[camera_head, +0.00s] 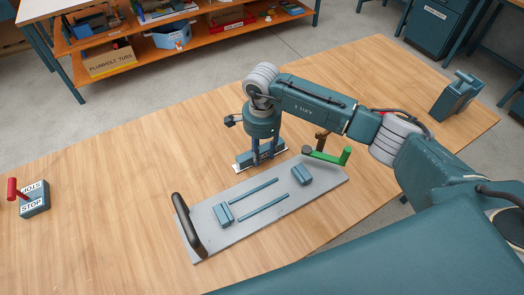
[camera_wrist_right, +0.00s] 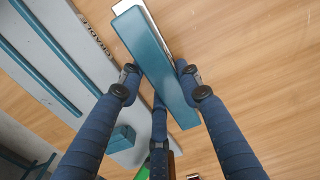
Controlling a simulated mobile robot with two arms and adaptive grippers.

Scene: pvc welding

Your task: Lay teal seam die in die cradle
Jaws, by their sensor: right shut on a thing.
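The teal seam die (camera_wrist_right: 155,65) is a long teal block between the fingers of my right gripper (camera_wrist_right: 155,85), which is shut on it. In the head view the right gripper (camera_head: 265,148) points down just beyond the far edge of the die cradle. The die shows only partly there, with a white strip along its underside; I cannot tell whether it touches the table. The die cradle (camera_head: 240,232) is a grey plate with two thin teal rails and two teal blocks. It also shows in the wrist view (camera_wrist_right: 80,30), labelled CRADLE. My left gripper is out of view.
A STOP block (camera_head: 35,200) with a red lever sits far left. A teal device (camera_head: 457,97) stands at right. The wooden table's left middle is clear.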

